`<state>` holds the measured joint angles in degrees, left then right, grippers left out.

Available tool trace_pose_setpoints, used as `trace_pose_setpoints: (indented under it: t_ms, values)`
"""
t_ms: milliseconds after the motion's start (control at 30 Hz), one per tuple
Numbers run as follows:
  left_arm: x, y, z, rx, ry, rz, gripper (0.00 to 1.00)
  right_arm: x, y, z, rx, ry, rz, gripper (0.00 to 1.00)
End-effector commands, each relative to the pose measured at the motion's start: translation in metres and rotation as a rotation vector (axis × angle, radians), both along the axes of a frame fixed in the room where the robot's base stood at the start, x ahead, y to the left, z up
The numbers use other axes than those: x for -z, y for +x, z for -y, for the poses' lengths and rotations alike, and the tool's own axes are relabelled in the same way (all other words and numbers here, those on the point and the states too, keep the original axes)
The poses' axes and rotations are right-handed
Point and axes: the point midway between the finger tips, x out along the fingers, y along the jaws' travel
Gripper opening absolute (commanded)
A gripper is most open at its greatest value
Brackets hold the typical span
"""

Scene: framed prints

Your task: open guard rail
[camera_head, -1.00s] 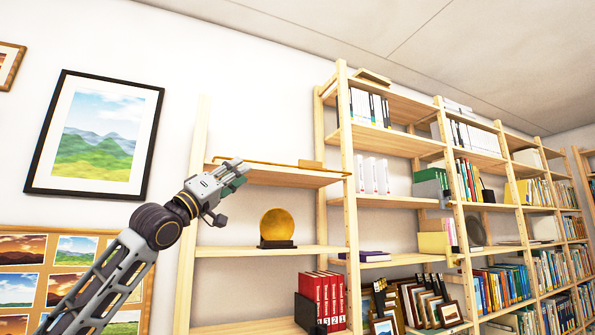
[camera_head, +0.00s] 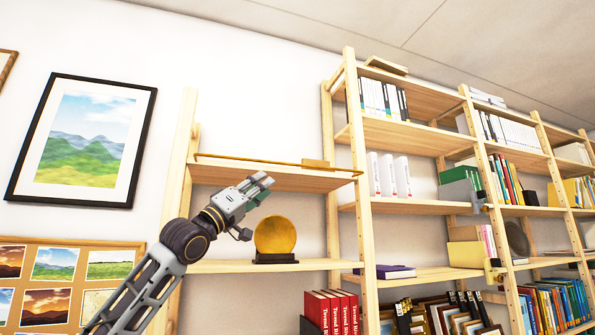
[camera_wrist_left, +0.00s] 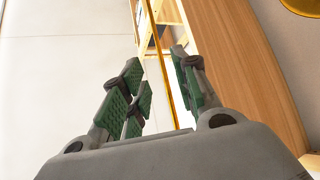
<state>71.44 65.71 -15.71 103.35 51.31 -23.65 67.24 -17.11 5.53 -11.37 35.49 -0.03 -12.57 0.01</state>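The guard rail (camera_head: 270,161) is a thin golden-brown bar along the front of the top shelf of the left bookcase section. It lies nearly level, just above the shelf board (camera_head: 260,178). My left gripper (camera_head: 262,184) is in front of and slightly below that board, its fingers pointing up and right. In the left wrist view the green-padded fingers (camera_wrist_left: 158,88) are apart. The rail (camera_wrist_left: 167,85) runs through the gap between them in the picture; contact cannot be told. My right gripper is in neither view.
A golden disc (camera_head: 275,236) on a dark base stands on the shelf below, close to my left gripper. A small wooden block (camera_head: 315,163) sits on the top shelf. Red binders (camera_head: 332,312) stand lower down. Uprights (camera_head: 357,200) bound the section.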

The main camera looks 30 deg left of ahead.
Motion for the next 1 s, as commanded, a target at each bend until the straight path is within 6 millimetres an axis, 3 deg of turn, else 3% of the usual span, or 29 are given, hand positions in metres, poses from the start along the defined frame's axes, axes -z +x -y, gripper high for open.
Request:
trace_pose_setpoints:
  t_ms: [233, 567, 1000]
  values:
    - [-0.001, -0.001, 0.0, 0.0, 0.001, 0.002, 0.3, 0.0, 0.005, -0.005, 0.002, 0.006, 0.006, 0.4]
    - [-0.001, 0.0, 0.0, 0.0, -0.001, 0.001, 0.3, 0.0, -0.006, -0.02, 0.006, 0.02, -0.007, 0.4]
    - [-0.018, 0.018, 0.005, 0.0, -0.001, 0.003, 0.3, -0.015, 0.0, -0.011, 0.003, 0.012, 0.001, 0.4]
